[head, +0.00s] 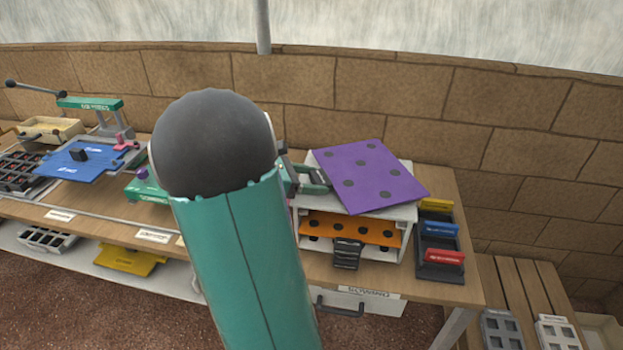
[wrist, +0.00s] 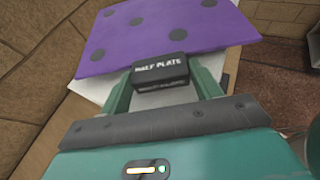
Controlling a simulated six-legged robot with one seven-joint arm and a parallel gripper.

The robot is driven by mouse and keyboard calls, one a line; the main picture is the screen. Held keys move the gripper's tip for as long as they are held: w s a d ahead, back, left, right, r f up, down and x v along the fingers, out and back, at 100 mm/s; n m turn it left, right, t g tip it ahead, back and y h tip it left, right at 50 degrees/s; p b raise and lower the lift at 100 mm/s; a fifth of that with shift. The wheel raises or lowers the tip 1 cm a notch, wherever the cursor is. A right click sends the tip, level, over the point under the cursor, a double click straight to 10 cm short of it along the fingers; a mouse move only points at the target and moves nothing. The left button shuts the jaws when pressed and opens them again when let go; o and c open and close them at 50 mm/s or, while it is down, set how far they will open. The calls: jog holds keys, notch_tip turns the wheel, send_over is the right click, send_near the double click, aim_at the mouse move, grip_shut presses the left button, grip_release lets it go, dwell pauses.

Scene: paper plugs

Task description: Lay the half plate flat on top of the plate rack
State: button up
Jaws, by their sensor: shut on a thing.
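The half plate (head: 368,176) is a purple sheet with black dots. In the wrist view the half plate (wrist: 150,30) has a black grip block (wrist: 161,70) marked HALF PLATE. My gripper (head: 322,182) is shut on this block, one finger on each side, as the wrist view shows (wrist: 162,84). The plate lies over the white plate rack (head: 408,213), turned askew to it, with its right corner past the rack's edge. I cannot tell whether it touches the rack top. An orange dotted plate (head: 375,233) sits inside the rack.
A black tray (head: 440,272) with yellow, blue and red blocks stands right of the rack. The stone wall (head: 500,125) is behind the bench. My arm hides the bench middle. A blue plate (head: 90,160) and a green-topped press (head: 90,103) stand at left.

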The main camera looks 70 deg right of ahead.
jog(key=shift+f, duration=0.5)
jog(key=o, duration=1.2)
jog(key=shift+w, duration=0.1)
jog(key=v, duration=1.3)
jog(key=shift+w+a+r, duration=0.1)
jog(key=shift+w+a, duration=0.1)
jog(key=shift+w, duration=0.05)
jog(key=shift+a, duration=0.1)
jog(key=a+m+t+y, duration=0.3)
jog(key=a+t, duration=0.2)
jog(key=a, duration=0.7)
jog(key=s+a+r+m+t+y, duration=0.1)
jog(key=a+t, duration=0.4)
jog(key=a, duration=0.7)
jog(key=a+r+m+t+y, duration=0.1)
jog(key=a+m+t+y, duration=0.3)
jog(key=a, duration=0.8)
jog(key=shift+s+a+r+m+t+y, duration=0.2)
jog(key=shift+s+a+m+t+y, duration=0.15)
jog(key=shift+t+y, duration=0.3)
